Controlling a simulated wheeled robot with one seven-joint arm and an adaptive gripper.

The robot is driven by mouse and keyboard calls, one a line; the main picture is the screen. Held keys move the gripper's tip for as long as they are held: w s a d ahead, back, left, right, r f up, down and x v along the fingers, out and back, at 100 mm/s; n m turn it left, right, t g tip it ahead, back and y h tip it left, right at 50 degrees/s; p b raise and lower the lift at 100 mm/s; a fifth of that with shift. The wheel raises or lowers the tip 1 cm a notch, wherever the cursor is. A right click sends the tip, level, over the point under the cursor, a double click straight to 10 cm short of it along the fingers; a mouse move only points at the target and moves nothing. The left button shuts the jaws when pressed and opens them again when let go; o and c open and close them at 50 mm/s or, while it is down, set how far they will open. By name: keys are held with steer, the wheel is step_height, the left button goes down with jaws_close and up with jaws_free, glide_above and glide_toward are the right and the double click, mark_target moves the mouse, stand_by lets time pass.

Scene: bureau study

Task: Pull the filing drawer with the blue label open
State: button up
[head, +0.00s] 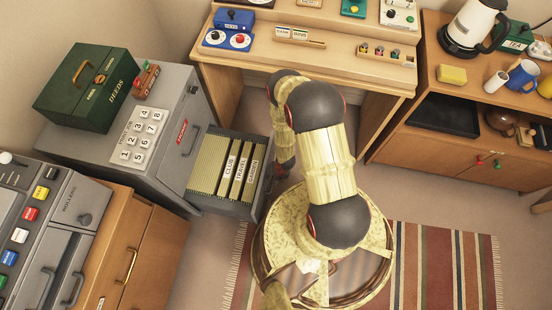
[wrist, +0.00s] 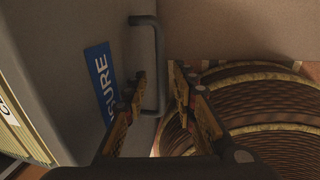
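A grey filing drawer (head: 225,207) stands pulled out of the grey cabinet in the head view, with folders reading CLUB, TRAVEL and GARDEN inside. Its front is mostly edge-on there. In the wrist view, the grey drawer front (wrist: 60,50) carries a blue label (wrist: 100,80) ending in URE. A dark bar handle (wrist: 155,60) is fixed beside the label. My gripper (wrist: 155,72) is open, with its fingertips apart and the handle between them. I cannot tell whether either finger touches it. My arm hides most of the gripper in the head view.
The cabinet (head: 172,185) has a closed upper drawer with a red label. A green deeds box (head: 88,88) and a number pad (head: 143,138) are on top. A wooden desk (head: 330,75) stands behind my arm. A striped rug (head: 440,265) lies on the floor at right.

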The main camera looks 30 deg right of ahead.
step_height(320, 180, up, 11)
steer(key=s+d, duration=0.1)
steer(key=shift+s+d+r, duration=0.15)
steer(key=shift+s+d, duration=0.1)
stand_by(0.8)
